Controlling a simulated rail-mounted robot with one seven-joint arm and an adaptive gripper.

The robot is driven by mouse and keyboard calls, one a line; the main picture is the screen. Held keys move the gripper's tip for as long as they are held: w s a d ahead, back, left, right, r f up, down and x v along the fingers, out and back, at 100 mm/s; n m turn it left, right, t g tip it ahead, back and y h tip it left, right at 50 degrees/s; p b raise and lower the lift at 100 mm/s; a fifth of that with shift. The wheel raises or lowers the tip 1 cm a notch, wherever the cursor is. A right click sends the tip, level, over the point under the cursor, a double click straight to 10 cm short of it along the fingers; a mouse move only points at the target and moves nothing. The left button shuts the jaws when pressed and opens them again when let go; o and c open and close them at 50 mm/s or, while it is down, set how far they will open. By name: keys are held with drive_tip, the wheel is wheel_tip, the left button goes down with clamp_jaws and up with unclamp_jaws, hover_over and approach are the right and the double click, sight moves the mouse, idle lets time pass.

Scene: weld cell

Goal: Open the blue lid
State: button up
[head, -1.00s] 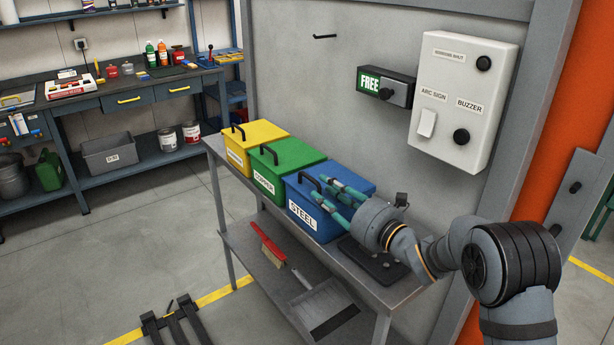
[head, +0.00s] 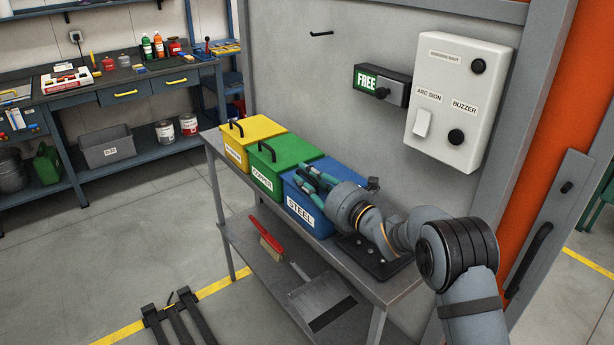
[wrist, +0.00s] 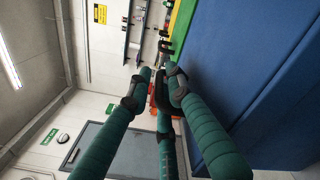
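The blue bin (head: 327,225) labelled STEEL stands at the near end of the row on the metal bench. Its blue lid (head: 335,168) is down on it. My gripper (head: 306,178) has teal fingers reaching left, low over the lid's front left part where the black handle is. The fingers mostly hide that handle. In the wrist view the fingertips (wrist: 162,80) are close together, with dark parts around them. I cannot tell whether they touch or hold the handle. The lid's blue surface (wrist: 255,70) fills the right of that view.
A green bin (head: 275,180) and a yellow bin (head: 238,155), both lidded with black handles, stand close beyond the blue one. A grey wall with a FREE sign (head: 368,80) and a white switch box (head: 455,110) rises behind. A red brush (head: 266,241) lies on the lower shelf.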

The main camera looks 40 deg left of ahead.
clamp_jaws()
idle(0.6)
